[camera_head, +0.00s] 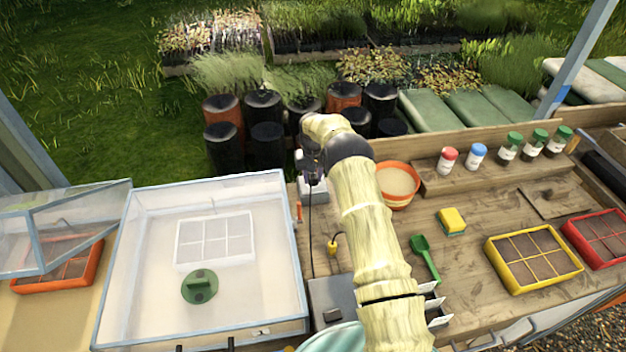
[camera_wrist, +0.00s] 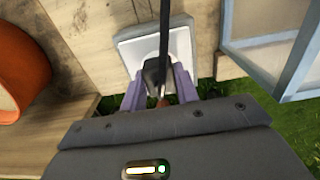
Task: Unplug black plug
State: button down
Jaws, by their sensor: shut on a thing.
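The black plug (camera_wrist: 153,73) is between the two purple-grey fingers of my gripper (camera_wrist: 158,92) in the wrist view. A black cord (camera_wrist: 164,30) runs up from it in that view. A white socket box (camera_wrist: 132,52) is right behind the plug. I cannot tell whether the plug's pins are in the socket. In the head view, my gripper (camera_head: 312,172) is at the white socket box (camera_head: 316,194), beside the propagator, and the black cord (camera_head: 311,235) hangs down towards a grey box. My arm hides part of this area.
A clear propagator (camera_head: 292,222) stands just left of the socket. An orange pot (camera_head: 402,197) stands close on the right. A yellow plug (camera_head: 333,245), a green trowel (camera_head: 424,258) and a yellow sponge (camera_head: 452,220) lie on the bench. Several jars stand on a back shelf (camera_head: 505,173).

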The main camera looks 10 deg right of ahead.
aim_at(313, 176)
jog(key=shift+r, duration=0.15)
jog(key=shift+r+p, duration=1.25)
jog(key=shift+r, duration=1.6)
jog(key=shift+r, duration=0.1)
